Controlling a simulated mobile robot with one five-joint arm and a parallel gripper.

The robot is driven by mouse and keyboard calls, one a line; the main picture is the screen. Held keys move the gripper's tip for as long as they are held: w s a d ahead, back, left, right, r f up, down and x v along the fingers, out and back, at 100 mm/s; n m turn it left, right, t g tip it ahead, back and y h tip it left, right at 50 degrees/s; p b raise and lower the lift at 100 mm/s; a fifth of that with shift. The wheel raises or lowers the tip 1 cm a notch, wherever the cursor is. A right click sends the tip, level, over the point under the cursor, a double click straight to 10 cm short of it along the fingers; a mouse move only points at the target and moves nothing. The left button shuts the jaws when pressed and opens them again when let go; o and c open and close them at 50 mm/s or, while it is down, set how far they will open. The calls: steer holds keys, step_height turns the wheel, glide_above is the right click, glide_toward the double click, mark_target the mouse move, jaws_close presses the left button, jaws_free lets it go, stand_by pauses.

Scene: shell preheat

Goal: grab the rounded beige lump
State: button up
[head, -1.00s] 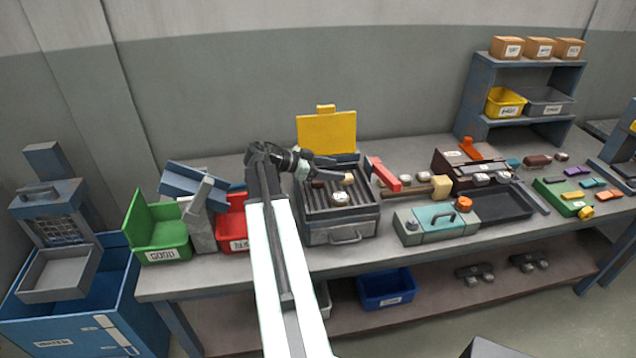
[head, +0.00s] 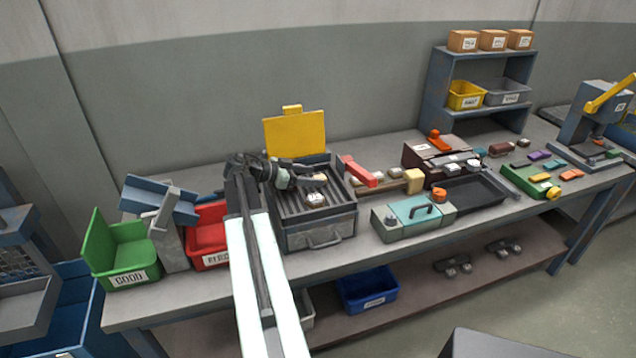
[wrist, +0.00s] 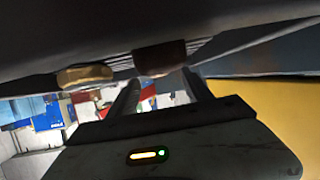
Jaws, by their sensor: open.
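The rounded beige lump (wrist: 85,75) shows in the wrist view, left of my fingers, beside a dark brown block (wrist: 160,57). In the head view I cannot make the beige lump out; my gripper covers that part of the grill. My gripper (head: 312,179) is over the ribbed grill box (head: 320,230), near its back. In the wrist view my two fingers (wrist: 160,82) are apart, with the brown block ahead of the gap and the beige lump outside it. Nothing is held.
A pale labelled lump (head: 315,199) lies on the grill. The yellow lid (head: 295,135) stands open behind. Red (head: 207,235) and green (head: 125,260) bins stand left.

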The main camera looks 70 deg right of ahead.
steer(key=x, duration=0.2)
steer(key=shift+s+d+f+b, duration=0.15)
steer(key=shift+s+d+b, duration=0.05)
steer(key=shift+b, duration=0.2)
jaws_close()
